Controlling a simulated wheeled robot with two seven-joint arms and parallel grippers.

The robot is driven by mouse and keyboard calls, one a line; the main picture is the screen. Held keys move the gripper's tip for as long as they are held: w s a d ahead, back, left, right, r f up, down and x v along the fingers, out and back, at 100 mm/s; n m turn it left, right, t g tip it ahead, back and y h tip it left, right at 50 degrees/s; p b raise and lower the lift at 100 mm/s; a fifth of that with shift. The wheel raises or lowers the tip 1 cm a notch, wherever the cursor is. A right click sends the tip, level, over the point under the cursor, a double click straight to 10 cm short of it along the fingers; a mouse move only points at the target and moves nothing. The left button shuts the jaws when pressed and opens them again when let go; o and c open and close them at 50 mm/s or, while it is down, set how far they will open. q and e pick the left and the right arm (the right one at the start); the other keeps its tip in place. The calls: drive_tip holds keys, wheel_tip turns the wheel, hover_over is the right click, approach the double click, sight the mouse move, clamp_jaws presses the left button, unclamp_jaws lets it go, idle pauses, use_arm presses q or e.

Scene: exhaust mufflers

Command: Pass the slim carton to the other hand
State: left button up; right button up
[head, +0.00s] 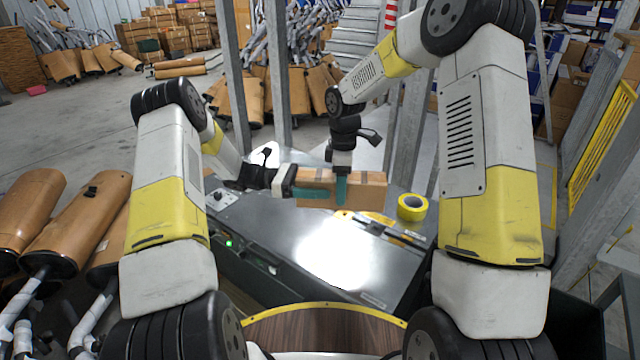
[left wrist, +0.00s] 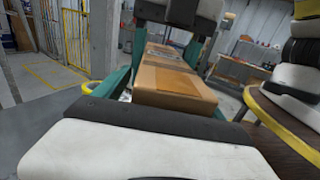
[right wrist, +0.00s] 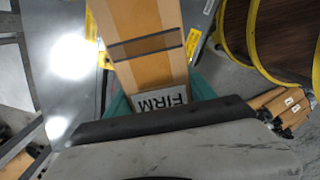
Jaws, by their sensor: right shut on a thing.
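The slim carton (head: 368,192) is a long brown box with dark bands, held level above the grey bench. My right gripper (head: 341,188) reaches down from above and is shut on it near its middle. In the right wrist view the carton (right wrist: 150,45) lies between the teal fingers, with a printed white label near the palm. My left gripper (head: 308,191) comes in from the left around the carton's left end. In the left wrist view the carton's near end (left wrist: 172,98) is between the left fingers, with a gap beside it, so these fingers look open.
The grey metal bench top (head: 275,240) lies below, with a yellow tape roll (head: 411,207) at its right. A round wooden table with a yellow rim (head: 325,305) is close in front of me. Metal posts (head: 275,80) stand behind. Brown mufflers (head: 85,220) lie at the left.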

use_arm(q)
drive_tip(key=c, duration=1.4)
use_arm(e)
drive_tip(key=shift+s, duration=0.1)
use_arm(q)
drive_tip(key=shift+c, duration=0.2)
use_arm(e)
drive_tip(key=o, duration=1.8)
wheel_tip(320, 180, up, 11)
drive_tip(key=shift+r, duration=0.65)
drive_tip(key=s+d+r+m+t, duration=0.1)
drive_tip(key=s+d+r+m, duration=0.25)
drive_tip(key=s+r, duration=0.2)
drive_tip(key=s+d+r+m+t, duration=0.2)
drive_tip(key=s+d+r+m, duration=0.15)
drive_tip(key=s, duration=0.35)
drive_tip(key=s+d+m+t, duration=0.1)
drive_tip(key=s+m, duration=0.2)
drive_tip(key=s, duration=0.2)
drive_tip(key=s+d+m+t+y, duration=0.1)
drive_tip(key=s+m, duration=0.2)
drive_tip(key=s, duration=0.1)
drive_tip(key=s+d+m+t+y, duration=0.1)
drive_tip(key=s+m, duration=0.2)
drive_tip(key=s, duration=0.2)
drive_tip(key=shift+s+d+r+m, duration=0.15)
drive_tip(key=shift+s+d+m, duration=0.15)
drive_tip(key=shift+d, duration=0.1)
